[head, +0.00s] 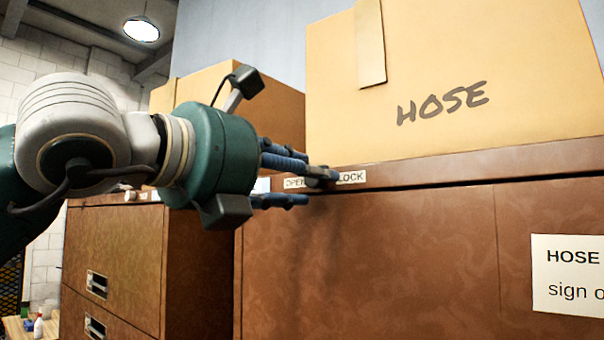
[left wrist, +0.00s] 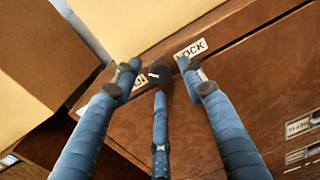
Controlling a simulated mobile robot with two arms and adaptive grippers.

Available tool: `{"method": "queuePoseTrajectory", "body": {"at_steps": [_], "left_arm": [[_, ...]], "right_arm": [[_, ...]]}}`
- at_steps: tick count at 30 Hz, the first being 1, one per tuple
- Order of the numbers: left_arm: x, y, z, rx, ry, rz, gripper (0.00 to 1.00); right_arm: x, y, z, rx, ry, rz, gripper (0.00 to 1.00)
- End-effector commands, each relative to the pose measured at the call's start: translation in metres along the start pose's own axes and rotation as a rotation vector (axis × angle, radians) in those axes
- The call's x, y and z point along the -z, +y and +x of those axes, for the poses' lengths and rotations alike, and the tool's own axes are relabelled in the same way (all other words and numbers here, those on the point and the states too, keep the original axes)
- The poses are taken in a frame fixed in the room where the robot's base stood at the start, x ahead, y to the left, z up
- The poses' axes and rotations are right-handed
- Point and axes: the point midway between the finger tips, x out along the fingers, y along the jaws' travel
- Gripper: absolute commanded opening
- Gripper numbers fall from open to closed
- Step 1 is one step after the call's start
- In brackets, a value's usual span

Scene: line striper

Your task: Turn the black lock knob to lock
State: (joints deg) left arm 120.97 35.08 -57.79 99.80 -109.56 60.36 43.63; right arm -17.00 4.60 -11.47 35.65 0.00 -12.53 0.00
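The black lock knob (left wrist: 160,72) sits on the brown cabinet's top rail, between an OPEN label and a LOCK label (left wrist: 191,49). A small white mark shows on the knob's left side, toward the OPEN label (left wrist: 140,81), which is partly hidden by a finger. My left gripper (left wrist: 158,78) has its three blue fingers spread around the knob, with small gaps at the left and right fingertips. The lower fingertip overlaps the knob in the picture; I cannot tell whether it touches. In the head view the left gripper (head: 314,184) reaches the rail and mostly hides the knob. My right gripper is not in view.
A cardboard box marked HOSE (head: 450,85) stands on the brown cabinet (head: 370,260), just above the rail. Another box (head: 285,110) stands on a second cabinet (head: 120,250) to the left. A paper sign (head: 570,275) is on the cabinet front at right.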

Motion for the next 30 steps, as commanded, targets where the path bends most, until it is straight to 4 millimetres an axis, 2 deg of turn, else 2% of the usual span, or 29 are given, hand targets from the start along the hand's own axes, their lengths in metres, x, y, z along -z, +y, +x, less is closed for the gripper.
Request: {"method": "queuePoseTrajectory", "body": {"at_steps": [1,6,20,30], "left_arm": [[0.0,0.0,0.0,0.0,0.0,0.0,0.33],[0.0,0.0,0.0,0.0,0.001,0.0,0.0],[0.002,-0.001,0.0,0.002,0.003,0.082,0.0],[0.002,-0.001,0.0,0.003,0.013,0.354,0.0]], "right_arm": [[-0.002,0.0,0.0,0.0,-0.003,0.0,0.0],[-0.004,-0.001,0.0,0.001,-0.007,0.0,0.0],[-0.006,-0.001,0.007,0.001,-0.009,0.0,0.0],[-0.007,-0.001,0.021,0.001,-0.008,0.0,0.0]]}}
